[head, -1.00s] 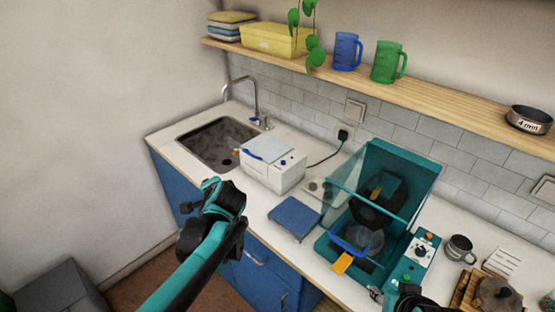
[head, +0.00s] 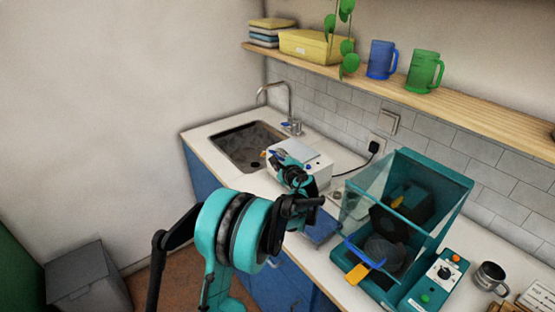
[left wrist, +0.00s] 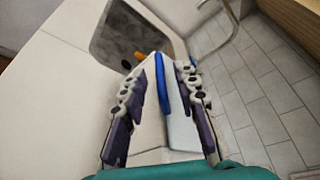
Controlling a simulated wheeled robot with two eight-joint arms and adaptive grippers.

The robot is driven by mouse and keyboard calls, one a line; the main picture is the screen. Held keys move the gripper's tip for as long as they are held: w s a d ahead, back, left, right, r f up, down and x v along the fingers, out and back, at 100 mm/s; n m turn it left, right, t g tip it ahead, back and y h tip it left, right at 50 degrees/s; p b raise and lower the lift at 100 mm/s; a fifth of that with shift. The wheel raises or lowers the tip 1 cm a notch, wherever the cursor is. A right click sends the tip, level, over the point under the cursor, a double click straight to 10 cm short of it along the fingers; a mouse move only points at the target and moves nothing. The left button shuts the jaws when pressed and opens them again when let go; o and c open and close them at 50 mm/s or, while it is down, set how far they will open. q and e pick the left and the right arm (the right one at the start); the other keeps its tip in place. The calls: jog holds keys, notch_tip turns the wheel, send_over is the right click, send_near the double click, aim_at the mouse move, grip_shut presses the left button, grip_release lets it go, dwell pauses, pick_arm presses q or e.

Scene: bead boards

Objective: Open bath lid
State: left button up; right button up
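The bath is a white box (head: 318,174) on the counter beside the sink, with a pale lid (head: 299,149) on top that looks closed. My left gripper (head: 283,156) is at the bath's near left side and hides part of it in the head view. In the left wrist view, the gripper's two fingers (left wrist: 161,74) are apart, with the lid's blue handle (left wrist: 162,85) showing between them. Nothing is clearly held, and I cannot tell whether the fingers touch the bath. My right gripper is not in view.
A sink (head: 249,148) with a tap (head: 290,105) lies left of the bath. A teal machine with a clear hood (head: 362,190) stands to its right. A blue slab (head: 322,228) lies in front. A shelf (head: 470,108) with mugs runs above.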

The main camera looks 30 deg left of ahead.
pick_arm(q)
jog(key=shift+x, duration=1.05)
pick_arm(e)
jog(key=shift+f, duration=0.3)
pick_arm(q)
grip_shut()
jog(key=shift+r, duration=0.15)
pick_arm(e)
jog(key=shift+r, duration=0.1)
